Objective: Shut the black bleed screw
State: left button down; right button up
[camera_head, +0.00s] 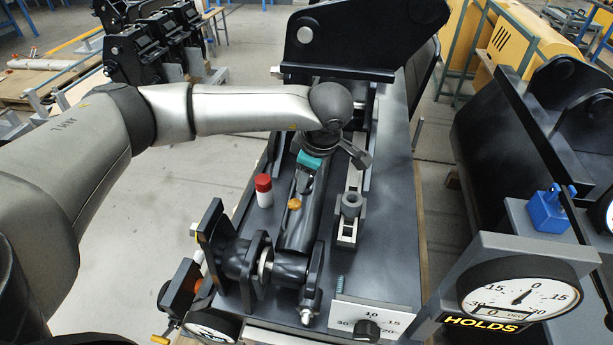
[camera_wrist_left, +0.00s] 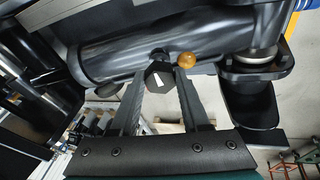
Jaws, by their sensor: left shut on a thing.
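The black bleed screw (camera_wrist_left: 158,78) shows in the left wrist view as a dark hex head with a white mark, set at the side of a dark cylinder (camera_wrist_left: 190,42). My left gripper (camera_wrist_left: 160,92) has one finger on either side of the head and is shut on it. In the head view my left gripper (camera_head: 302,184) points down at the cylinder (camera_head: 300,228), beside an orange ball (camera_head: 295,204). The ball also shows in the wrist view (camera_wrist_left: 185,60), next to a fingertip. The screw is hidden in the head view. My right gripper is not in view.
A red-capped white bottle (camera_head: 264,190) stands left of the cylinder, and a grey socket block (camera_head: 350,205) stands right. A knob with a scale (camera_head: 367,330) is at the front. A round gauge (camera_head: 520,295) marked HOLDS and a blue valve (camera_head: 548,210) are at the right.

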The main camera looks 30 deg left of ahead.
pick_arm(q)
jog(key=shift+r+m, duration=0.1)
jog(key=shift+m, duration=0.5)
jog(key=shift+c, duration=1.9)
grip_release()
jog(key=v, duration=1.5)
jog(key=shift+s+b, duration=0.25)
jog(key=shift+b, duration=0.05)
jog(key=shift+s, duration=0.1)
